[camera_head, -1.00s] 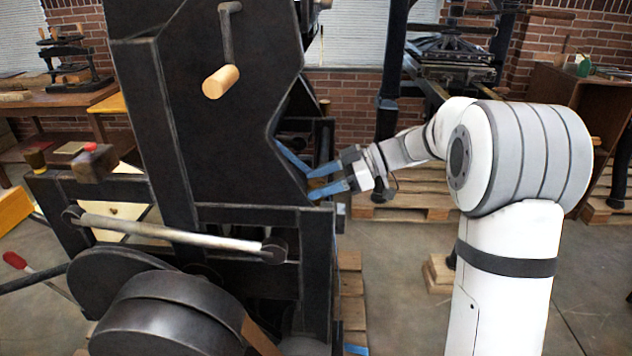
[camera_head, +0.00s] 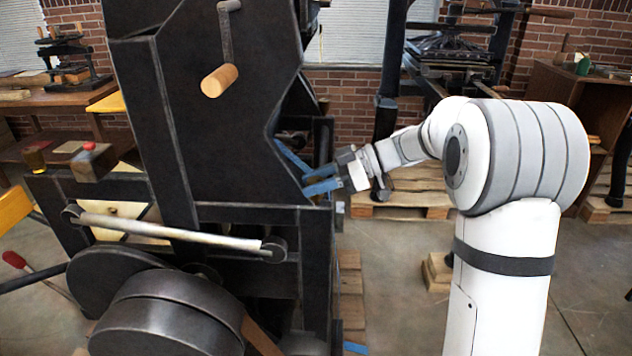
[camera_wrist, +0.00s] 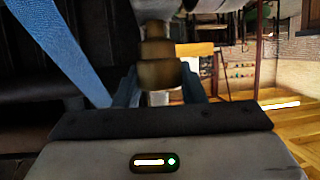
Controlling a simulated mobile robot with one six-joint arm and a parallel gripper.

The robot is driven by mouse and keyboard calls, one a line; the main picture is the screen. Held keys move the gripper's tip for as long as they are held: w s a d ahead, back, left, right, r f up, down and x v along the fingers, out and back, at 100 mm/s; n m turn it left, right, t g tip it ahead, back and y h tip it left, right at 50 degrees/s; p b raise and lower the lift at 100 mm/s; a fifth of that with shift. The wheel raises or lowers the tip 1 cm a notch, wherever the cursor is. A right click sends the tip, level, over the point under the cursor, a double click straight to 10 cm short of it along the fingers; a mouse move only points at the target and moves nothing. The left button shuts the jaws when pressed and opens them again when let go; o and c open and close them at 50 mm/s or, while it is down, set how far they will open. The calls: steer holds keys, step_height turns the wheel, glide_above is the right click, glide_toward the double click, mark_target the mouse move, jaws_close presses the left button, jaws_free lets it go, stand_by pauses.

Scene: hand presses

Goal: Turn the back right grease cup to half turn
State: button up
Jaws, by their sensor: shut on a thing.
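The brass grease cup (camera_wrist: 156,52), a stepped round body, is upright in the upper middle of the wrist view. My gripper (camera_wrist: 160,86) is shut on its lower, wider part, with one blue finger on each side. In the head view my gripper (camera_head: 312,180) reaches in from the right to the side of the dark press (camera_head: 235,110). There the cup is mostly hidden by the fingers and cannot be made out clearly.
A blue bar (camera_head: 291,156) on the press runs close beside my fingers; it also crosses the left of the wrist view (camera_wrist: 58,45). A wooden-handled crank (camera_head: 219,81) sticks out above. Pallets (camera_head: 405,190) lie behind my arm.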

steer(key=shift+f+m+t+b, duration=0.3)
steer(key=shift+t+b, duration=0.1)
steer(key=shift+b, duration=0.6)
steer(key=shift+r+m+t+b, duration=0.3)
steer(key=shift+m+t+b, duration=0.25)
steer(key=shift+b, duration=0.25)
steer(key=o, duration=1)
steer(key=shift+d, duration=0.1)
steer(key=v, duration=0.7)
steer(key=shift+d+r, duration=0.2)
steer(key=shift+d, duration=0.15)
